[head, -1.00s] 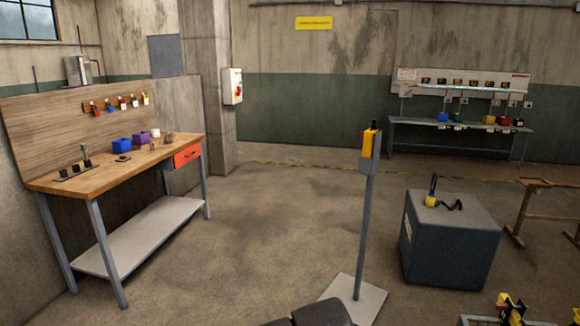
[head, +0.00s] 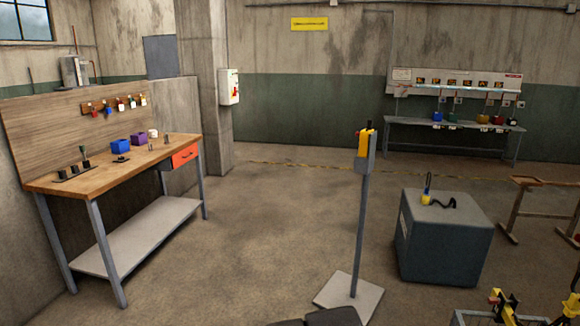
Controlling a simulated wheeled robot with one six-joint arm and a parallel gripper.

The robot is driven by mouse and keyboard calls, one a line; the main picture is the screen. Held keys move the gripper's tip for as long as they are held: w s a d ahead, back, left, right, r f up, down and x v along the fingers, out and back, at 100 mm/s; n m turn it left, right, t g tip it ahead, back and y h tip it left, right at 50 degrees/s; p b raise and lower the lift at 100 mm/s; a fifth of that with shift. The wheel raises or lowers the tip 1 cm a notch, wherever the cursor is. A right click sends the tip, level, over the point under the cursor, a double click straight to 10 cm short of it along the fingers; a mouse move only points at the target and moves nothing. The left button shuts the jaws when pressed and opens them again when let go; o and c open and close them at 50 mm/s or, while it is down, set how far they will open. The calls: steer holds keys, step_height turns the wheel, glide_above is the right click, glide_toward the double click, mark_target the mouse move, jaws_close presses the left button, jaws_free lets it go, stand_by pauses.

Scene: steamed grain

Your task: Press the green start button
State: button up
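I cannot make out a green start button anywhere in this view. A white control box (head: 229,87) with a small red part hangs on the concrete pillar; its details are too small to read. A grey post with a yellow-fronted box (head: 366,142) on top stands upright on the floor, with a small red part at its upper left. No green shows on its visible sides. My gripper is not in view.
A wooden workbench (head: 130,168) stands at the left. A dark cabinet (head: 446,240) stands right of the post, whose floor plate (head: 348,298) lies at the bottom. A long grey table (head: 455,131) stands at the back. Open floor (head: 265,225) lies between bench and post.

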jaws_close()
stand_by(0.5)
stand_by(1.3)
